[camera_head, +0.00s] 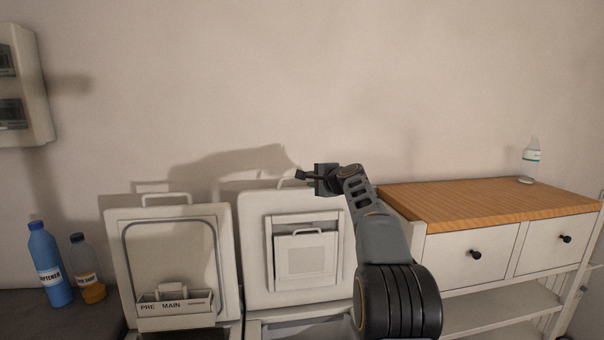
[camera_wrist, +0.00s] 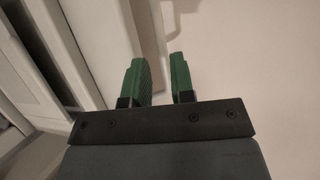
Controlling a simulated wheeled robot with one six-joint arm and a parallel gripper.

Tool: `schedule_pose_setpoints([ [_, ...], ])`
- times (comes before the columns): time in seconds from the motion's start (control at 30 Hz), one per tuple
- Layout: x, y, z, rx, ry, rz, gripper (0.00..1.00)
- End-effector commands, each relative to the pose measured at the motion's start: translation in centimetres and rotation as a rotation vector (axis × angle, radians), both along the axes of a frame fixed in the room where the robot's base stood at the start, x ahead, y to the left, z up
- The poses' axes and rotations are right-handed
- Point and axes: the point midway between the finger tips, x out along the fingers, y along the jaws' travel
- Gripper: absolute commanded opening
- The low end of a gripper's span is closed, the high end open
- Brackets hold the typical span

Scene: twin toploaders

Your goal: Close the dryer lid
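The dryer appears to be the right toploader, whose lid (camera_head: 254,270) stands raised near the wall, with a framed filter-like panel (camera_head: 305,255) on its inner face. A handle (camera_head: 297,181) shows on the lid's top edge. My gripper (camera_head: 300,176) is at the lid's top edge, near the right part of the handle; I cannot tell whether they touch. In the wrist view its two green fingers (camera_wrist: 159,78) stand apart with a gap and nothing clearly between them. A pale panel with edges, probably the lid, fills the left of that view. My arm hides the lid's right side.
The left toploader's lid (camera_head: 170,245) also stands raised, with a drawer (camera_head: 175,308) marked PRE and MAIN. A blue bottle (camera_head: 50,265) and an orange-filled bottle (camera_head: 88,270) stand at left. A wooden-topped cabinet (camera_head: 480,203) with a clear bottle (camera_head: 530,160) stands at right.

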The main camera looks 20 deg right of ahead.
Motion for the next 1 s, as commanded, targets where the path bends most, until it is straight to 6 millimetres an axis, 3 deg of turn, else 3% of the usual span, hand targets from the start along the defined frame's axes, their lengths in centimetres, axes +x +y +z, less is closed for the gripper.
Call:
schedule_pose_setpoints([
  [0.2,3.8,0.9,-0.5,0.000,0.002,0.001,0.23],
  [0.4,5.7,1.2,-1.1,-0.001,0.001,0.001,0.23],
  [0.9,6.6,1.4,-1.5,-0.002,0.000,0.000,0.23],
  [1.0,6.6,1.4,-1.5,-0.002,0.000,0.000,0.14],
])
